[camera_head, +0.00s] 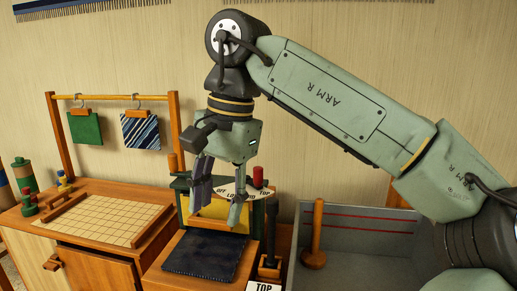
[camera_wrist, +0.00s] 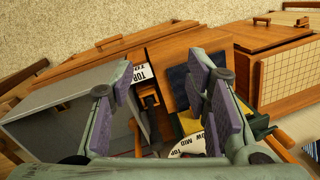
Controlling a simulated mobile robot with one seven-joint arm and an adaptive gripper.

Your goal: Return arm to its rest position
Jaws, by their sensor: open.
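My arm reaches in from the right in the head view, bent at the elbow, with the forearm hanging down. My gripper (camera_head: 218,205) points downward above the low wooden stand with the dark blue pad (camera_head: 208,255). Its two fingers are spread apart with nothing between them. In the wrist view my gripper (camera_wrist: 160,85) also shows open, its purple finger pads apart. The dark blue pad shows there behind the right finger (camera_wrist: 178,82). Behind the gripper in the head view is a dial sign (camera_head: 238,190) with lettering, partly hidden by the fingers.
A grey bin (camera_head: 352,270) with a wooden peg (camera_head: 315,240) stands to the right. A dark-handled lever (camera_head: 271,235) rises beside the pad. A gridded board (camera_head: 105,210) lies on the left cabinet. Behind it, a wooden rack (camera_head: 174,130) holds green (camera_head: 85,128) and striped cloths (camera_head: 141,131).

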